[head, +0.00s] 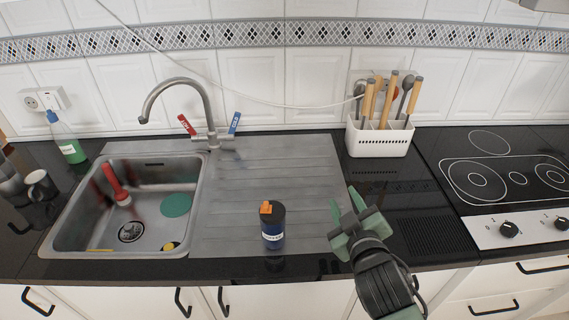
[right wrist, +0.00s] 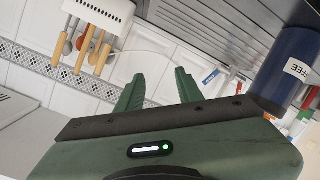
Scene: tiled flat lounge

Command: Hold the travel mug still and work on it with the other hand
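The travel mug (head: 273,241) is dark blue with a black lid, an orange tab on top and a white label. It stands upright on the front part of the steel drainboard. In the right wrist view the blue mug (right wrist: 287,66) shows at the right edge, partly cut off, with "FEE" readable on its label. My right gripper (head: 346,213) is to the right of the mug, apart from it, near the drainboard's right edge. Its two green fingers (right wrist: 159,88) are spread with nothing between them. My left gripper is not in view.
The sink (head: 75,222) left of the drainboard holds a red brush (head: 113,180) and a green disc (head: 176,205). A tap (head: 180,83) stands behind. A white utensil holder (head: 380,140) and hob (head: 500,180) are right. A dark mug (head: 40,187) and a spray bottle (head: 68,145) are left.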

